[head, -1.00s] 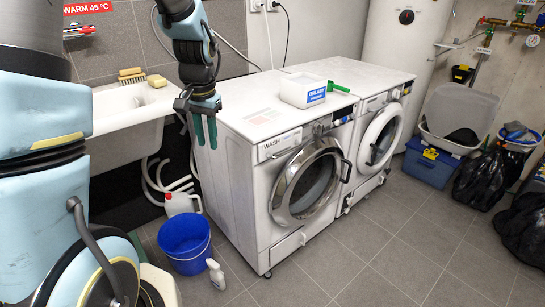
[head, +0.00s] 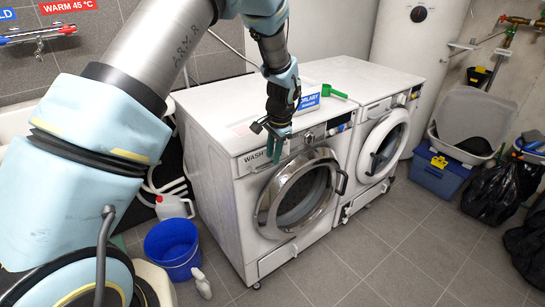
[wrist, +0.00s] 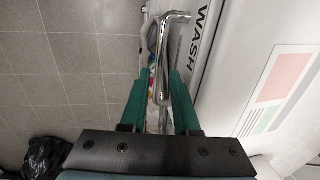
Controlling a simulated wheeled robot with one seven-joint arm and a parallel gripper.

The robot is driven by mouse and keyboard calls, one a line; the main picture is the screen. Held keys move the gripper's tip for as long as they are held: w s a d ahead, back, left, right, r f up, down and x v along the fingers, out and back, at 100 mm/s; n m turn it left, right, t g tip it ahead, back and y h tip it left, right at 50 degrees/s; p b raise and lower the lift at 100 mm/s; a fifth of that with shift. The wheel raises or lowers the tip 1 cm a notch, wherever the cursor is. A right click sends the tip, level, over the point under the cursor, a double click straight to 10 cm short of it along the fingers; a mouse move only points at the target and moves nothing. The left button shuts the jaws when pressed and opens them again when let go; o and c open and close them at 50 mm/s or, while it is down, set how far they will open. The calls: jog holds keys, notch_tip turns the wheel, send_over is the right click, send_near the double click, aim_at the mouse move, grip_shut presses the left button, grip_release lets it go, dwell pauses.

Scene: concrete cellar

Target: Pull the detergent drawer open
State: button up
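The washer (head: 215,165) marked WASH stands at the left of two white machines. Its detergent drawer front (head: 254,160), with the WASH lettering, is at the upper left of its face, partly hidden by my gripper. My gripper (head: 277,150) points down just in front of this panel. In the wrist view its green fingers (wrist: 157,95) are open and apart. A bent chrome bar (wrist: 167,55), which looks like the drawer's handle, shows between them along the washer's front. I cannot tell whether either finger touches it. The drawer looks shut.
The round chrome-rimmed door (head: 300,195) is just below my gripper. A blue bucket (head: 173,248), white jug (head: 174,207) and spray bottle (head: 202,283) stand on the floor at left. Floor in front is clear.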

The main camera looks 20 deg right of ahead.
jog(key=shift+w+a+f, duration=0.1)
jog(key=shift+w+f, duration=0.05)
jog(key=shift+f, duration=0.5)
jog(key=shift+w+f, duration=0.1)
jog(key=shift+f, duration=0.5)
jog(key=shift+c, duration=0.4)
grip_shut()
